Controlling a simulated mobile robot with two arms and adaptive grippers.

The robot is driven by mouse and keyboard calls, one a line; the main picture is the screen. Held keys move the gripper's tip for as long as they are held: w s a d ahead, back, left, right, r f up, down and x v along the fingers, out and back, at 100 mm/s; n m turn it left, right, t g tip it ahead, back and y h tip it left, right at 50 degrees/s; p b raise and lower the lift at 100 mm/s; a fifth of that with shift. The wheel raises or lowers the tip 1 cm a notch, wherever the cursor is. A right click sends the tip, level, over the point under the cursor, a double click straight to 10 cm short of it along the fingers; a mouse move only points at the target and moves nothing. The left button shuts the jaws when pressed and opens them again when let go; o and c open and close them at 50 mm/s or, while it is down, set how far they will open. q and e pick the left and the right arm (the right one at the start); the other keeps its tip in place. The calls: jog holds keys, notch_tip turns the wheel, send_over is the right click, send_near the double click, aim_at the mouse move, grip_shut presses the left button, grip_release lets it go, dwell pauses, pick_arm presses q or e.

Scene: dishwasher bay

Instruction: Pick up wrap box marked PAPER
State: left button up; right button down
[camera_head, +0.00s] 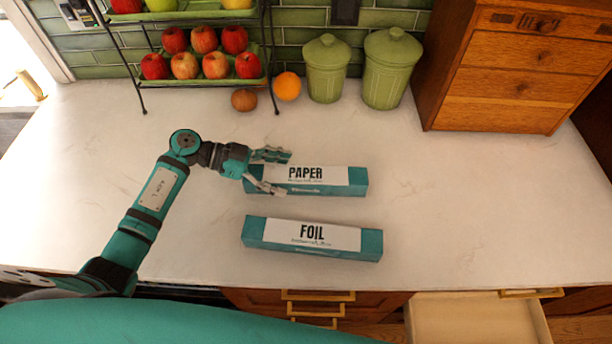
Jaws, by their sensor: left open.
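The wrap box marked PAPER (340,181) lies flat on the white counter, teal with a white label, its long side running left to right. My left gripper (279,172) is open at the box's left end. One finger shows at the box's back side and the other overlaps its left front part. I cannot tell whether the fingers touch it. A second wrap box marked FOIL (312,238) lies in front of it, nearer to me. My right gripper does not show.
A fruit rack (205,65) with apples stands at the back left. An orange (287,86), a brown round fruit (244,100) and two green canisters (327,68) (391,68) stand behind the boxes. A wooden drawer cabinet (516,70) is at the back right. The counter's right side is clear. A drawer (476,318) is open below.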

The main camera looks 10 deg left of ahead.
pick_arm(q)
jog(key=shift+a, duration=0.1)
jog(key=shift+c, duration=0.8)
jog(key=c, duration=1.3)
